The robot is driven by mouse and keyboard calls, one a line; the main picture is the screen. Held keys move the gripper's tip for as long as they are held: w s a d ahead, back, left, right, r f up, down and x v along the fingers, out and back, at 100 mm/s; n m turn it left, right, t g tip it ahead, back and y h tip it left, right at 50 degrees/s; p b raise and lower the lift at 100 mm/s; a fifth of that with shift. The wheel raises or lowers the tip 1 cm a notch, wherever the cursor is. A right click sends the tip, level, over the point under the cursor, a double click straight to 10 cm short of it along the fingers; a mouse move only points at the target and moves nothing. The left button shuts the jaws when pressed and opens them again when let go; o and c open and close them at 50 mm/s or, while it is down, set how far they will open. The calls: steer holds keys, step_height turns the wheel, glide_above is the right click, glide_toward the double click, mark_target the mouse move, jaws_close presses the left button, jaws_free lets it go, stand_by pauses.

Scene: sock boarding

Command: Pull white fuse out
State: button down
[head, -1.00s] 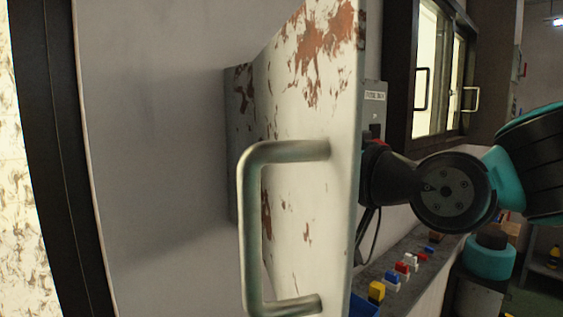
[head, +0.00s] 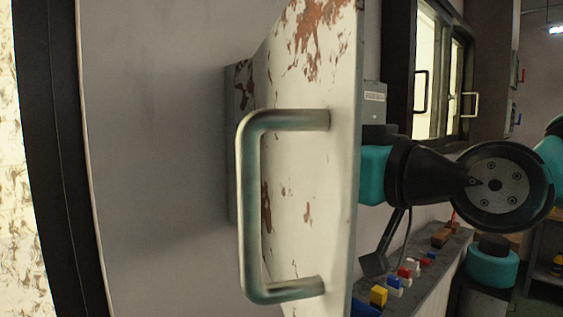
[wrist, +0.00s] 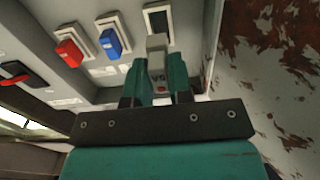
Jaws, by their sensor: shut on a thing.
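The white fuse (wrist: 156,43) is clasped between the teal fingers of my gripper (wrist: 157,70) in the wrist view. Behind its top end is a dark, bare slot (wrist: 158,18) in a pale frame. Whether the fuse's far end still touches the slot frame is hard to tell. A red fuse (wrist: 68,53) and a blue fuse (wrist: 110,42) sit in their own sockets to the left. In the head view the open cabinet door hides my fingers and the fuse.
The rust-patched door (head: 310,190) with its metal handle (head: 247,210) stands open left of my arm. Below, a ledge (head: 428,275) holds a yellow block (head: 378,295) and several small coloured pieces. A window (head: 430,75) is behind.

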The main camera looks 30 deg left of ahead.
steer(key=b+v, duration=0.1)
steer(key=v, duration=1.7)
stand_by(0.4)
